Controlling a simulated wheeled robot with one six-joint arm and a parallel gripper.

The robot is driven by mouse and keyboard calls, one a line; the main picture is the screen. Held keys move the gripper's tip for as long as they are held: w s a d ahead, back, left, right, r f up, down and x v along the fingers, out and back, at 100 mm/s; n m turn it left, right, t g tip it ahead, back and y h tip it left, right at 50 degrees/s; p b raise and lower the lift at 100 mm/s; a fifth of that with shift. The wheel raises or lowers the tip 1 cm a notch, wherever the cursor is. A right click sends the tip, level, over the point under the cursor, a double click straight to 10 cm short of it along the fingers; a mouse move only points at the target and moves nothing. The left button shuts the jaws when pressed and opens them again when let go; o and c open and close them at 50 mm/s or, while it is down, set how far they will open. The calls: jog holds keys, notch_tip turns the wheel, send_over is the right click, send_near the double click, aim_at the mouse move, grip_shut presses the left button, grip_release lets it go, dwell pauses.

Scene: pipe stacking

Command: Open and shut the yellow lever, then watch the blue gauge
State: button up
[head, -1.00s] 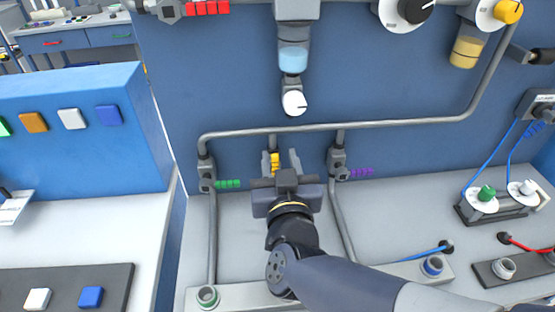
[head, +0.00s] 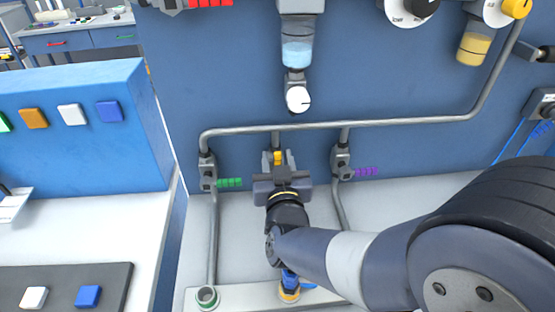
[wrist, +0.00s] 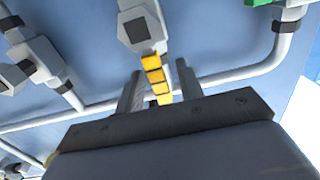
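The yellow lever (head: 278,157) is on a grey valve low on the blue panel, under the horizontal pipe. In the wrist view the lever (wrist: 156,82) points toward my gripper (wrist: 159,84). My gripper (head: 279,163) is open, with one finger on each side of the lever. Gaps show between the lever and both fingers. A clear gauge with light blue liquid (head: 296,52) hangs on the panel above, with a white round knob (head: 298,98) below it. My gripper's body hides the lower part of the valve.
Valves with green levers (head: 229,183) and purple levers (head: 367,171) flank the yellow one. A gauge with yellow liquid (head: 474,46) is at upper right. A blue box with coloured buttons (head: 72,115) stands left. My arm covers the lower right.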

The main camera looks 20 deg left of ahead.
grip_shut()
dwell(0.3)
dwell(0.3)
